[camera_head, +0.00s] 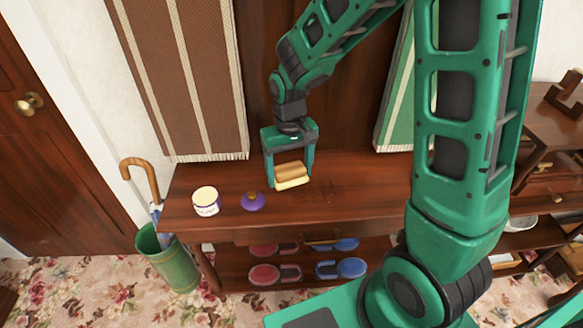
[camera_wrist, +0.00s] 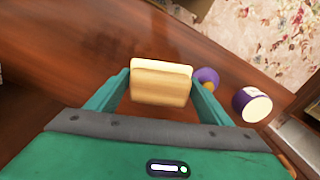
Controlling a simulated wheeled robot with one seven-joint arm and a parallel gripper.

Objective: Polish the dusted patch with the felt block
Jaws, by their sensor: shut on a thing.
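My gripper (camera_head: 289,172) points down over the wooden tabletop and is shut on the felt block (camera_head: 292,183). The block has a tan wooden back and a pale cream felt face on its lower side. In the wrist view the felt block (camera_wrist: 161,83) sits between the two fingers of my gripper (camera_wrist: 161,86). I cannot tell whether the felt touches the wood. A faint, duller patch (camera_head: 327,188) seems to show on the tabletop just right of the block; its edges are unclear.
An open tin with cream contents (camera_head: 206,202) and its purple lid (camera_head: 253,202) stand left of the block on the table (camera_head: 350,210). Striped cloths hang behind. A green umbrella stand (camera_head: 168,258) is at left.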

